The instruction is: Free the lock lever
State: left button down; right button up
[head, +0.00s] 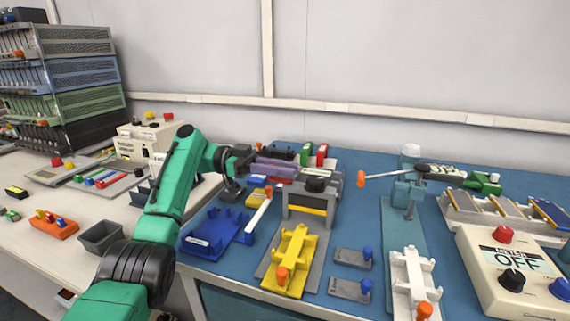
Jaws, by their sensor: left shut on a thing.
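My left arm reaches in from the left. My left gripper (311,182) is shut, low over the top of a grey stand with a yellow stripe (306,209). The thing between its fingers is too small and dark to make out. A white lever with an orange end (259,210) rises at a slant beside the blue fixture (216,232), left of the stand. Another pale lever with an orange knob (361,179) points left from the teal clamp (405,190). I cannot tell which is the lock lever.
A yellow fixture (290,259) stands in front of the grey stand, with grey plates with blue knobs (352,258) to its right. An equipment rack (80,86) stands back left.

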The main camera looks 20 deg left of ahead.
pick_arm(q)
jog(key=shift+g, duration=0.3)
jog(key=c, duration=0.8)
grip_release()
jog(key=shift+o, duration=0.2)
